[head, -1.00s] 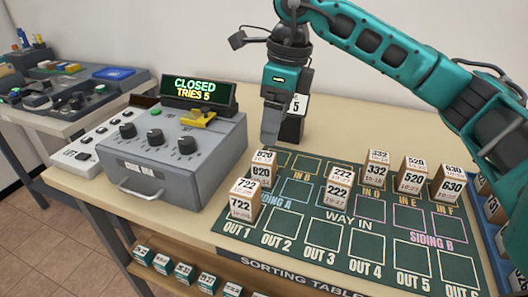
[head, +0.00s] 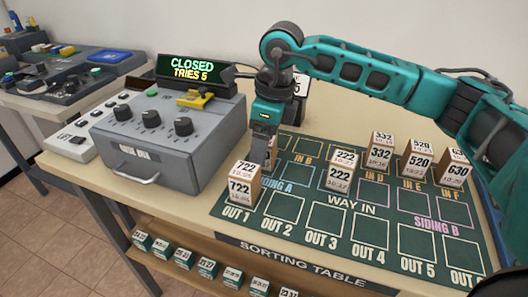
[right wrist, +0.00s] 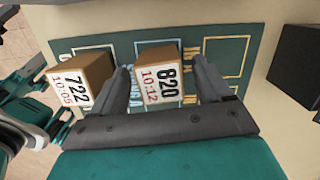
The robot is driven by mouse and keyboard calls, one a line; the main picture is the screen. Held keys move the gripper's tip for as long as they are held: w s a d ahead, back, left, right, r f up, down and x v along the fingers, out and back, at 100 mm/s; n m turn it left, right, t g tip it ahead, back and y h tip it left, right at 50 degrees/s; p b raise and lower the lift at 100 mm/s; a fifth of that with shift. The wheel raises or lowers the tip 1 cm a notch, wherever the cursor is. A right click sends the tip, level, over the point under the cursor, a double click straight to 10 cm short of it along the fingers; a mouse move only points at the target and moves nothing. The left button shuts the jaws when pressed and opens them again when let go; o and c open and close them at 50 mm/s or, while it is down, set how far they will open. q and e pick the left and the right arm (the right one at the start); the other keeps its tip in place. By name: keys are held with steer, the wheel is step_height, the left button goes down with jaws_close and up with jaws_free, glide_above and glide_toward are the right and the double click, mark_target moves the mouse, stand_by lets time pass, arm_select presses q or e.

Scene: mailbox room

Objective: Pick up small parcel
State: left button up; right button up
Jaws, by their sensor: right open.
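Small parcels stand on the green sorting mat (head: 318,243) as brown boxes with white number labels. A parcel marked 820 (right wrist: 160,88) lies between the two fingers of my right gripper (right wrist: 161,68) in the right wrist view. My right gripper (head: 262,160) is open and low over the mat's left side in the head view, where it hides most of that parcel. The parcel marked 722 (head: 243,184) stands just in front of it, and shows left of the fingers in the right wrist view (right wrist: 80,80). My left gripper is not seen.
Parcels marked 222 (head: 341,172), 332 (head: 379,155), 520 (head: 416,163) and 630 (head: 454,170) stand farther right. A grey control box (head: 170,145) is close on the left, under a sign (head: 193,70) reading CLOSED, TRIES 5. A dark block (right wrist: 297,65) stands behind the mat.

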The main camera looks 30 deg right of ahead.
step_height(320, 180, down, 2)
steer(key=shift+w+a+f, duration=0.1)
steer(key=shift+w, duration=0.05)
steer(key=c, duration=1.1)
steer(key=shift+r, duration=0.25)
